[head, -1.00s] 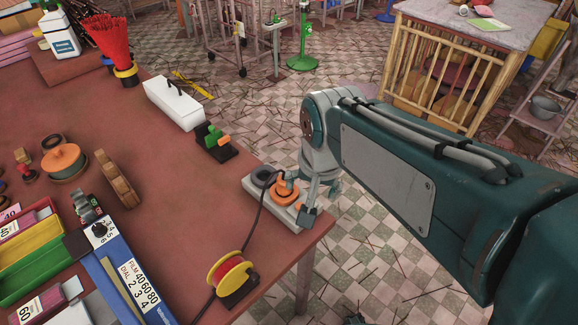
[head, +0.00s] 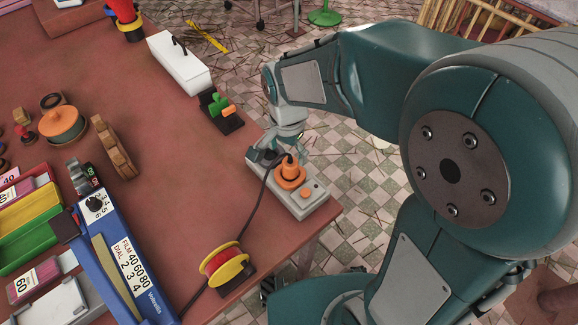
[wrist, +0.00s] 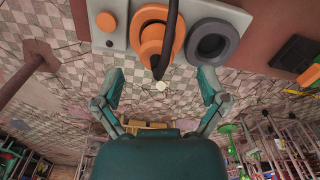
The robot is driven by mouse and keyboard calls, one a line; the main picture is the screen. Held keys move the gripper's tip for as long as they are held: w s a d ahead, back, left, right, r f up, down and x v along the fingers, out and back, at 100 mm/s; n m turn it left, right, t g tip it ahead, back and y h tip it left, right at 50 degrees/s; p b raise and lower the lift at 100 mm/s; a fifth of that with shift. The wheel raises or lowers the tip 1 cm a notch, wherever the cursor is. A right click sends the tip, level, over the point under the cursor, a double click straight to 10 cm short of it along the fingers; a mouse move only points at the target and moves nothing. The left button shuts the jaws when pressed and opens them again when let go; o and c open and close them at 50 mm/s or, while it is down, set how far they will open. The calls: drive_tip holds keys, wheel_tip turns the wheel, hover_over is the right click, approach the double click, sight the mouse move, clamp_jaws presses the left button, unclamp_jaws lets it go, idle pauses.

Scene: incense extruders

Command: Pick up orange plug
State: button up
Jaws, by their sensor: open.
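The orange plug (head: 290,172) sits in a grey socket block (head: 315,203) at the right edge of the table, with a dark cord running from it. In the wrist view the plug (wrist: 152,43) is at the top centre, beside an empty dark round socket (wrist: 211,42). My gripper (wrist: 160,84) is open, its two fingers apart and empty, just short of the block's edge. In the head view my gripper (head: 287,140) is at the far end of the block, and its fingertips are partly hidden there.
A green-and-orange switch on a black base (head: 220,112) and a white box (head: 178,62) stand behind the block. A red-and-yellow spool (head: 226,268) stands in front of it.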

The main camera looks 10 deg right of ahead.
sight(290, 162)
drive_tip(key=f, duration=0.4)
drive_tip(key=shift+d+f, duration=0.25)
drive_tip(key=shift+f, duration=0.1)
drive_tip(key=shift+a+f, duration=0.1)
drive_tip(key=shift+f, duration=0.2)
drive_tip(key=c, duration=1.2)
